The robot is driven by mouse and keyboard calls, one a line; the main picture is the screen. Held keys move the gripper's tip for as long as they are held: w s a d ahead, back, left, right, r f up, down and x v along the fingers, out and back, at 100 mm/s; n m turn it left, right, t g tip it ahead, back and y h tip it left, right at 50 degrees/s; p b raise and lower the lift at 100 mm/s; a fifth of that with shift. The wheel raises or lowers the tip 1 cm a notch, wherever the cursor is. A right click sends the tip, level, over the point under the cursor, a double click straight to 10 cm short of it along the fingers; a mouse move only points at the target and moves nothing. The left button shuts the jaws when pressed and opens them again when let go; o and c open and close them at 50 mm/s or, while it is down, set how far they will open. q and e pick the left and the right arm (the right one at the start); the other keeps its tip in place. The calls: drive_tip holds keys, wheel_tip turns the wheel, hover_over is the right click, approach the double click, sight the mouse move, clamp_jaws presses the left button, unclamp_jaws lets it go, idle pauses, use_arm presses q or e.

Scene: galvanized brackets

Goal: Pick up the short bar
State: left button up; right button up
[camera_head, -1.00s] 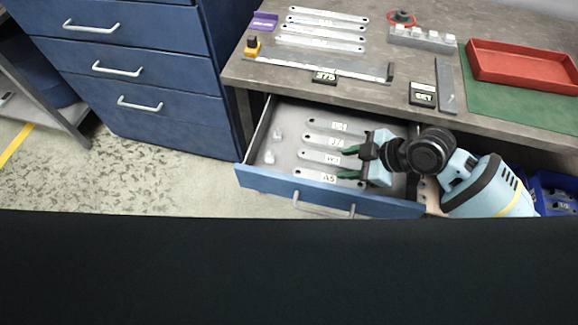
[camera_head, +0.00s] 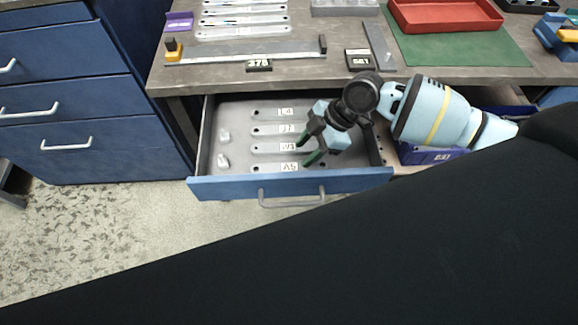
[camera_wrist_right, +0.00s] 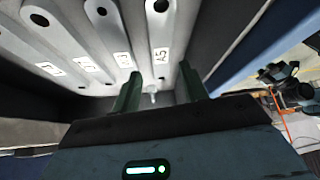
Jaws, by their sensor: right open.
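Several flat grey bars lie side by side in an open drawer (camera_head: 205,150), with labels that read about L4 (camera_head: 264,113), J7 (camera_head: 262,130), W1 (camera_head: 262,148) and A5 (camera_head: 265,167). They look close in length, so I cannot tell which is the short bar. My right gripper (camera_head: 303,157) is open and empty over the drawer, by the right ends of the W1 and A5 bars. In the right wrist view its fingers (camera_wrist_right: 160,86) stand apart near the end of the A5 bar (camera_wrist_right: 157,35). My left gripper is not in view.
Two small pale pieces (camera_head: 223,146) lie at the drawer's left. The bench above holds more bars (camera_head: 243,20), a long straight rule (camera_head: 235,55), a red tray (camera_head: 445,14) and a green mat (camera_head: 480,50). A blue bin (camera_head: 430,154) is right of the drawer.

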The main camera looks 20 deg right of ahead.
sight(291, 167)
drive_tip(key=shift+x, duration=2.85)
drive_tip(key=shift+s+d, duration=0.1)
drive_tip(key=shift+s, duration=0.05)
drive_tip(key=shift+c, duration=0.4)
